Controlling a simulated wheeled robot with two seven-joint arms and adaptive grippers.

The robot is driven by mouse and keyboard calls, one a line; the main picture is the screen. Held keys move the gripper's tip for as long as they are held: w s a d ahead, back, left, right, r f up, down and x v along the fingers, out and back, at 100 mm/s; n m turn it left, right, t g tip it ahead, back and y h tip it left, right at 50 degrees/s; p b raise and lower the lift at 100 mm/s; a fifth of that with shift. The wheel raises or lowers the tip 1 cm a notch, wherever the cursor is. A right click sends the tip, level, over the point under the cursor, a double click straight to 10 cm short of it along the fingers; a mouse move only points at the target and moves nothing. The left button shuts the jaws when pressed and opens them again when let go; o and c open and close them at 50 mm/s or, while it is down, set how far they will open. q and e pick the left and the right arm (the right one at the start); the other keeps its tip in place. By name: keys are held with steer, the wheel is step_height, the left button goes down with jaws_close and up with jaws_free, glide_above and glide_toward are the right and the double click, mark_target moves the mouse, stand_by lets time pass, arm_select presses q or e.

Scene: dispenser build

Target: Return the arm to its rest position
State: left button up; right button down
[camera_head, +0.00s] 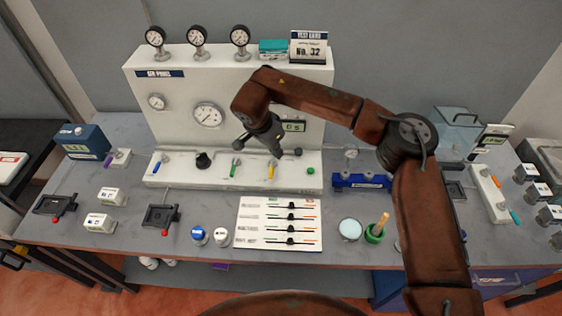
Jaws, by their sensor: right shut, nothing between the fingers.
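My right arm (425,220) is reddish brown. It comes in from the lower right, rises over the right half of the bench and bends back to the left. Its gripper (274,148) is shut and empty, in front of the white gas panel (258,82) and above the panel's lower ledge. I cannot tell whether the gripper touches the panel. My left gripper is out of view.
On the ledge are a black knob (203,160) and coloured valve levers. A white slider board (279,224) lies in front. A green cup (374,234) with a wooden stick, a round dish (350,229) and a blue fixture (361,181) sit near my forearm. A clear container (457,130) stands behind my elbow.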

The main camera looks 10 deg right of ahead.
steer(key=shift+w+v, duration=0.2)
steer(key=shift+v, duration=0.65)
steer(key=shift+w+r, duration=0.1)
